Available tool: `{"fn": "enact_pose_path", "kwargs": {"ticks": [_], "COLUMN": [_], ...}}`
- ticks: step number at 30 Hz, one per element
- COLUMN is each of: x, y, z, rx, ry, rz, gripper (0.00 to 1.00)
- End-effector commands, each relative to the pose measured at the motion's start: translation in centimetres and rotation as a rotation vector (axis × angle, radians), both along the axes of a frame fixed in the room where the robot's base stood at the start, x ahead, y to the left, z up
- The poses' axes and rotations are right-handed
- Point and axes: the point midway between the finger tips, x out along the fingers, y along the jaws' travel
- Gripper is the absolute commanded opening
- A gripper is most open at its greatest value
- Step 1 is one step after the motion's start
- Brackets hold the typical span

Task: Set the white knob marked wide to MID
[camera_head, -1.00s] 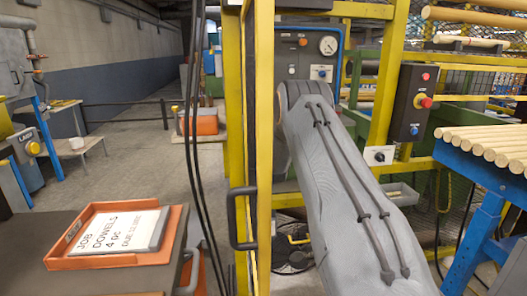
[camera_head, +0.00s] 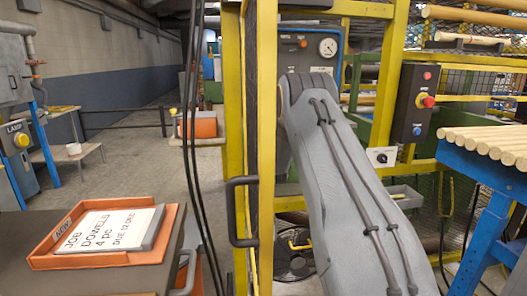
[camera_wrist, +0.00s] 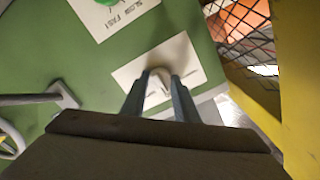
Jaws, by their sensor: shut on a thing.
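In the wrist view a pale knob (camera_wrist: 157,87) sits on a white plate (camera_wrist: 185,67) fixed to a green panel (camera_wrist: 60,55). My gripper (camera_wrist: 160,80) has one finger on each side of it and is shut on it. The fingers hide part of the knob and plate. I cannot read the plate's lettering or which mark the knob points to. In the head view my arm covers the panel, and my gripper is hidden behind it.
A yellow post (camera_wrist: 298,85) and wire mesh stand close on the right in the wrist view. A yellow frame (camera_head: 265,150) stands left of my arm in the head view. A control box (camera_head: 415,102) and a blue stand with dowels (camera_head: 475,172) are at the right.

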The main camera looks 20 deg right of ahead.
Motion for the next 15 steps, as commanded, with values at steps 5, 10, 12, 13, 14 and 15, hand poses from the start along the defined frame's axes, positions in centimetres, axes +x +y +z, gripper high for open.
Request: {"fn": "enact_pose_path", "kwargs": {"ticks": [5,10,12,13,14,15], "x": [0.00,0.00,0.00,0.00,0.00,0.00], "y": [0.09,0.10,0.10,0.10,0.10,0.09], "z": [-0.13,-0.12,-0.13,-0.13,-0.13,-0.13], "rx": [0.015,0.016,0.015,0.015,0.015,0.015], "ry": [-0.002,-0.002,-0.002,-0.002,-0.002,-0.002], "rz": [0.002,0.002,0.002,0.002,0.002,0.002], "gripper": [0.05,0.05,0.05,0.05,0.05,0.29]}}
